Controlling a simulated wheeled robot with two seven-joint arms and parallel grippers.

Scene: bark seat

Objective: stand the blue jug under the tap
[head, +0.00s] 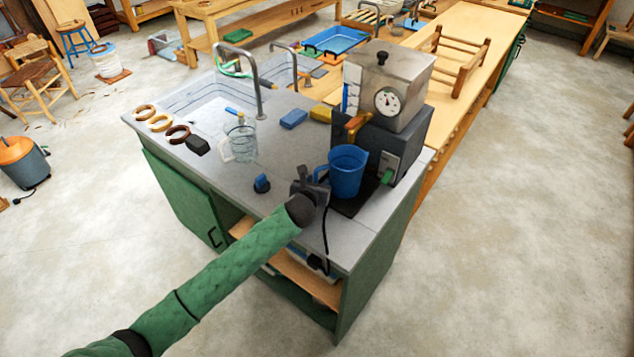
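The blue jug (348,173) stands upright at the front right of the grey worktop, at the dark pad (356,203) in front of the dark box. A brass-coloured tap (356,124) juts from the front of the steel tank unit, above and close to the jug's rim. My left gripper (318,187) is at the jug's left side, by its handle. I cannot tell whether the fingers are closed on the handle or only beside it. My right gripper is not in view.
The steel tank with a dial (398,92) stands behind the jug. Blue and yellow sponges (293,119) lie further back.

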